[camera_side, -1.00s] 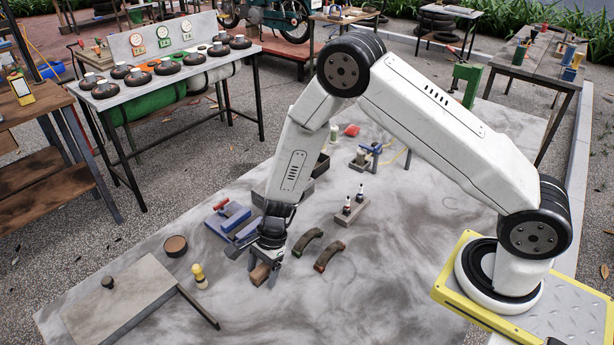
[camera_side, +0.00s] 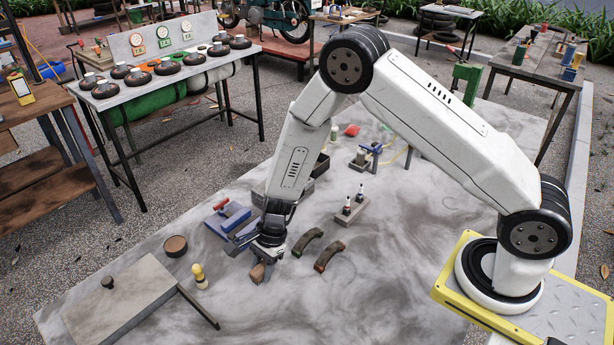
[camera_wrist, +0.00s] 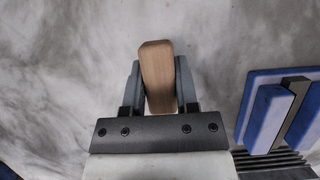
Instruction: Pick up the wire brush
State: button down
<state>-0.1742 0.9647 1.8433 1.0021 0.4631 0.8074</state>
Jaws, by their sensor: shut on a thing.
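The wire brush shows as a light wooden block with rounded edges; I see no bristles on it. In the wrist view the wire brush (camera_wrist: 157,72) stands between my two grey fingers, its wood reaching past their tips. My gripper (camera_wrist: 157,80) is shut on it. In the side view the brush (camera_side: 258,273) shows under my gripper (camera_side: 263,268), low over the grey marbled worktop (camera_side: 400,255). I cannot tell for sure whether it touches the surface.
A blue clamp-like tool (camera_side: 230,217) lies just behind my gripper. A yellow-topped brush (camera_side: 199,276), a round brown tin (camera_side: 175,246) and a flat plate (camera_side: 118,303) are to the left. The right front worktop is clear.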

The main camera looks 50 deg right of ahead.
jog(key=shift+r, duration=0.45)
jog(key=s+d+r, duration=0.3)
jog(key=s+r, duration=0.8)
jog(key=s, duration=0.2)
jog(key=shift+s+d+r, duration=0.2)
jog(key=shift+s+d, duration=0.05)
jog(key=shift+d, duration=0.1)
